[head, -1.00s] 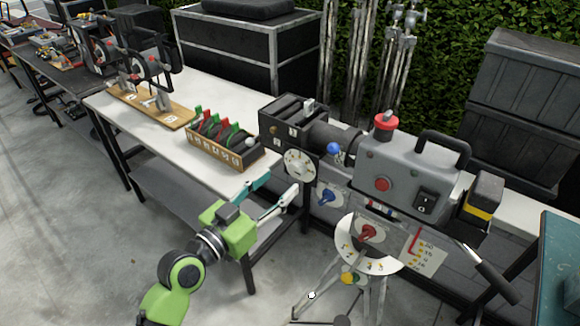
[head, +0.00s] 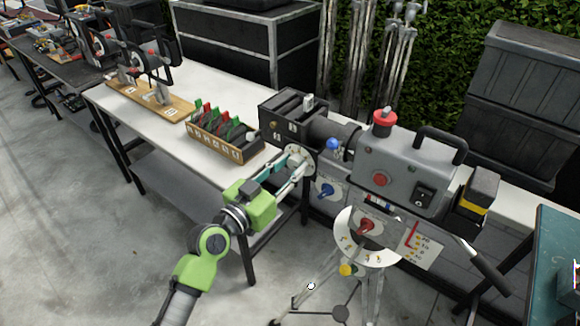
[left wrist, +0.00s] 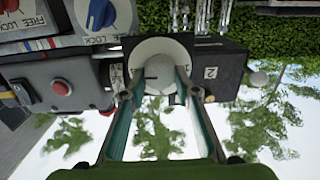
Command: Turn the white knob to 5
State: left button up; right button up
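The white knob (left wrist: 158,70) sits in the middle of a round pale dial (head: 301,153) on the dark box at the left end of the machine. My left gripper (head: 289,168) reaches up to this dial from the lower left. In the left wrist view its fingers (left wrist: 160,84) are apart, one on each side of the knob, with the tips close to the dial face. I cannot tell whether they touch the knob. The dial's numbers are too small to read, and the fingers partly cover it in the head view. My right gripper is not in view.
A blue knob (head: 327,190) and a red knob (head: 365,227) on a white dial are to the right. A grey machine (head: 405,170) with a red button stands behind them. A wooden rack (head: 215,150) with coloured levers is on the white table at left.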

pick_arm(q)
jog(key=shift+o, duration=0.2)
jog(key=shift+n, duration=0.4)
jog(key=n, duration=0.4)
jog(key=shift+p, duration=0.4)
jog(key=shift+w+a+n, duration=0.1)
jog(key=shift+n, duration=1.9)
jog(key=o, duration=1.1)
jog(key=v, duration=1.2)
